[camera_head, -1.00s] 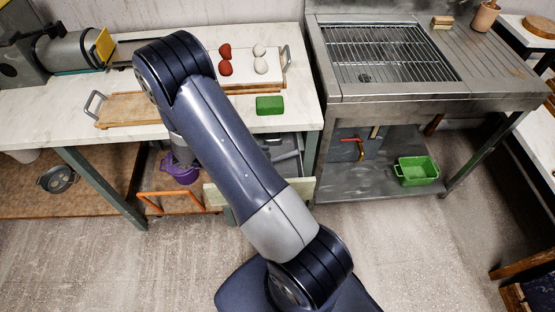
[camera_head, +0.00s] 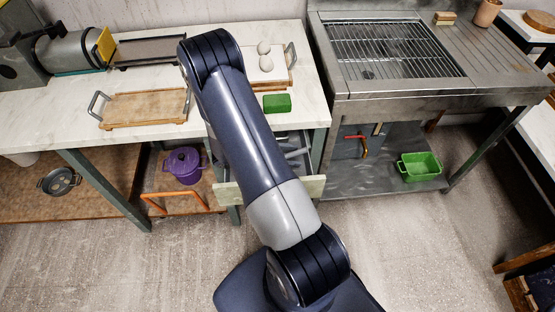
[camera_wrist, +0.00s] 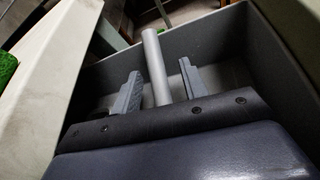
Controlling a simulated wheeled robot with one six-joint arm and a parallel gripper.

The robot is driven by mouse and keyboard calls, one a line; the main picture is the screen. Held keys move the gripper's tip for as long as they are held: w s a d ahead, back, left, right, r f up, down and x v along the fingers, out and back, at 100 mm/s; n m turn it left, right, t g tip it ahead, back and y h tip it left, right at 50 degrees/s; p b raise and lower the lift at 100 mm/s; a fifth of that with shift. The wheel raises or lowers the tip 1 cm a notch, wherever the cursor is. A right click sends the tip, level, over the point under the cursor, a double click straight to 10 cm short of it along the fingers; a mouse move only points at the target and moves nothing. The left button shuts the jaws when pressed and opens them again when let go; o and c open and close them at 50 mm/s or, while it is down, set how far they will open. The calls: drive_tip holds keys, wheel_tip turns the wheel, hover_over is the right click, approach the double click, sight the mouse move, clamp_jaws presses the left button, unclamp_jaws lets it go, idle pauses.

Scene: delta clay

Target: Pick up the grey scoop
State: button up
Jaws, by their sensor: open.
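A light grey rounded rod (camera_wrist: 153,58) stands out in the wrist view and looks like the handle of the grey scoop. Its lower end is hidden behind my gripper's body. My gripper (camera_wrist: 161,67) is open, with one finger on each side of the rod and a gap on both sides. Gripper and rod are inside a dark grey open drawer (camera_wrist: 215,40). In the head view my arm hides the gripper and the scoop; part of the drawer's pale front (camera_head: 313,187) shows under the counter.
Drawer walls stand close around my gripper. A green block (camera_head: 277,103), a wooden tray (camera_head: 145,108) and white egg-like things (camera_head: 265,56) lie on the counter above. A purple pot (camera_head: 183,164) sits on the shelf below, left of the drawer.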

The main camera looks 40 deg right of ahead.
clamp_jaws()
idle(0.4)
drive_tip(key=shift+r, duration=0.15)
